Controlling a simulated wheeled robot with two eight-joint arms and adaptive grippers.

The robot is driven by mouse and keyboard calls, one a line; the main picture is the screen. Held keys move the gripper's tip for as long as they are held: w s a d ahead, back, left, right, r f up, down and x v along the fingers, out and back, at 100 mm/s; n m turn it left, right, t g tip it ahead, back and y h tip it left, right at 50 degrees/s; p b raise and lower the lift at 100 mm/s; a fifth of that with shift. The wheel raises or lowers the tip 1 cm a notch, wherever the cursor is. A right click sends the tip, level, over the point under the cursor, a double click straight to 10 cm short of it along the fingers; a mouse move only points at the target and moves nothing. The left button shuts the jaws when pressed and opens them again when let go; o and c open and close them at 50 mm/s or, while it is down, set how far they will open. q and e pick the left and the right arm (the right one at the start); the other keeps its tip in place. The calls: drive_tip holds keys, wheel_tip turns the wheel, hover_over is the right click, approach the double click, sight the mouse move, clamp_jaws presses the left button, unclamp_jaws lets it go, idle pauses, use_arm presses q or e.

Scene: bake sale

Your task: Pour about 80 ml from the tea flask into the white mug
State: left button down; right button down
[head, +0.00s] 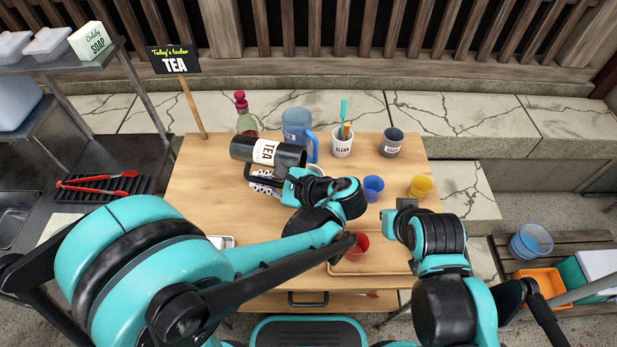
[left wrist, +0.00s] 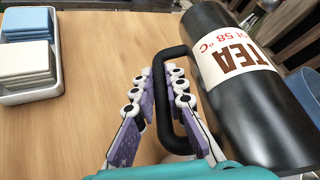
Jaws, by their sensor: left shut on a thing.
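The black tea flask (head: 291,155) with its white TEA label is tilted nearly onto its side. It also shows in the left wrist view (left wrist: 262,115). My left gripper (head: 264,183) is shut on the flask's black handle; its purple-padded fingers (left wrist: 160,100) sit on both sides of the handle in the left wrist view. I cannot make out the white mug for certain; my left gripper and wrist cover part of the table below the flask. No stream of tea is visible. My right gripper (head: 406,212) is over the table's right side, and its fingers are not clear.
A blue pitcher (head: 297,125), a bottle (head: 246,122), a white CLEAN cup (head: 342,146) with utensils and a grey cup (head: 391,145) stand at the back. Blue (head: 373,188), yellow (head: 420,187) and red (head: 357,246) cups stand nearer. The table's left part is mostly clear.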

use_arm(q)
drive_tip(key=shift+w+a+t+y+b, duration=0.1)
drive_tip(key=shift+a+t+y+b, duration=0.15)
drive_tip(key=shift+t+y+b, duration=0.5)
use_arm(e)
drive_tip(key=shift+f, duration=0.9)
idle(0.6)
